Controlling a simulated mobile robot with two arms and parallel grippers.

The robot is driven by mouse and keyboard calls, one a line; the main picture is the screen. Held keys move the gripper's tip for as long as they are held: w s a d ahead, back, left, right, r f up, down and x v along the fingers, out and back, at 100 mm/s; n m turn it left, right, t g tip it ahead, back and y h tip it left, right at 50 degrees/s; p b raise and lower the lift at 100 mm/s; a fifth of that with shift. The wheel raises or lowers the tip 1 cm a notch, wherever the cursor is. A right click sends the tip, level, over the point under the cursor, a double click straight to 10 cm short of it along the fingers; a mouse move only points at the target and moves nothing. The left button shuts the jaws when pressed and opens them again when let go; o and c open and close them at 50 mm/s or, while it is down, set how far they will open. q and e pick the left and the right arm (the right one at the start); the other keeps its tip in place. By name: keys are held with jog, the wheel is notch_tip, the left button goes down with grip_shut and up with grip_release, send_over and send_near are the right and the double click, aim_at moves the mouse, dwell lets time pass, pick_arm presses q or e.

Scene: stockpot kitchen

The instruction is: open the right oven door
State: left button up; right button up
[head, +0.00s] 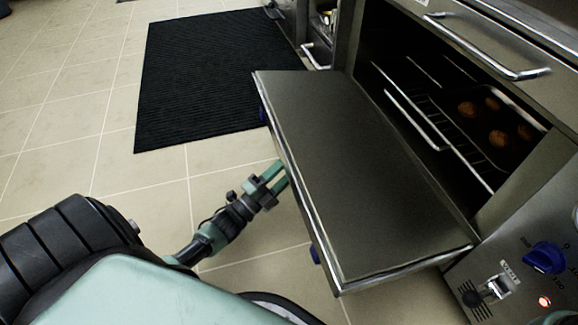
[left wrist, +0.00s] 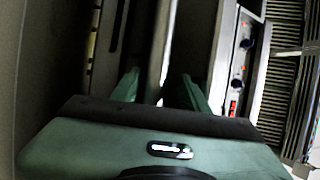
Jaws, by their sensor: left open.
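The oven door (head: 350,160) is folded down and lies nearly flat in the head view, its inner face up and the oven cavity open behind it. My left gripper (head: 277,180) is at the door's outer edge, with its fingers open and their tips partly under or against that edge. In the left wrist view my two green fingers (left wrist: 155,88) are spread, with a pale metal bar (left wrist: 162,45) running between them. I cannot tell whether they touch it. The door's outer handle is mostly hidden in the head view. My right gripper is not in view.
Wire racks (head: 410,115) and several round baked items (head: 497,138) are inside the oven. A shut upper door with a bar handle (head: 490,50) is above. A control panel with a blue knob (head: 545,257) is at right. A black mat (head: 205,75) lies on tiled floor.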

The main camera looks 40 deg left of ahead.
pick_arm(q)
jog(key=p+v, duration=0.2)
jog(key=v, duration=0.5)
jog(key=shift+s+p, duration=0.25)
jog(key=shift+p, duration=0.1)
jog(key=shift+a+f, duration=0.1)
